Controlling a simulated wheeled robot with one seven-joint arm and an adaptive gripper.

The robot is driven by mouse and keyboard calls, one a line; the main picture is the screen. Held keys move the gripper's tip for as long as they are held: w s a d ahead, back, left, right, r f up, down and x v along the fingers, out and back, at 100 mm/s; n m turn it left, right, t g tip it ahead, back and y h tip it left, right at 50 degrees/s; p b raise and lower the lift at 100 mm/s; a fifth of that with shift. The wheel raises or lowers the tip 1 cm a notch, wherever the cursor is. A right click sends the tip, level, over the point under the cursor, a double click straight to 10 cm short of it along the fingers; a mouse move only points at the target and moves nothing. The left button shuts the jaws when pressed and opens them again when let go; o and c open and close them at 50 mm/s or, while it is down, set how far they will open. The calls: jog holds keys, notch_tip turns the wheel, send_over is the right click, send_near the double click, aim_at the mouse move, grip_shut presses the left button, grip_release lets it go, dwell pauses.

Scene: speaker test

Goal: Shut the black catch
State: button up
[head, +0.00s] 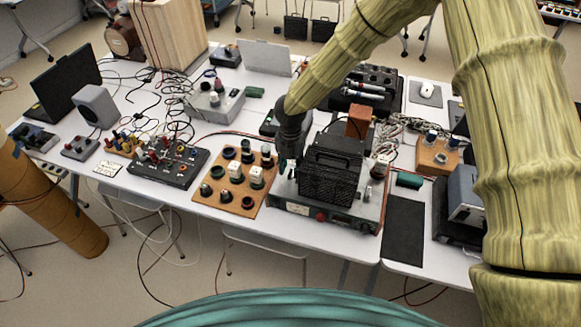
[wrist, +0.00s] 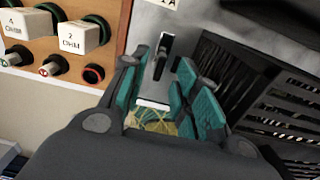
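In the wrist view a black catch (wrist: 162,58), a narrow lever on a pale metal plate, stands on the grey panel of the unit that carries a black vented box. My gripper (wrist: 158,72) has teal fingers spread apart, with the catch in the gap between and just beyond the tips. I cannot tell whether a finger touches it. In the head view my gripper (head: 284,160) points down at the left side of the vented box (head: 330,172); the catch is hidden there.
A wooden board (head: 212,197) with white blocks and dark knobs lies close left of my gripper; it also shows in the wrist view (wrist: 35,48). The vented box is close on the right. A dark mat (head: 403,232) lies right of the unit. Cables clutter the table behind.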

aim_at(291, 172)
jog(key=shift+f, duration=1.05)
grip_shut()
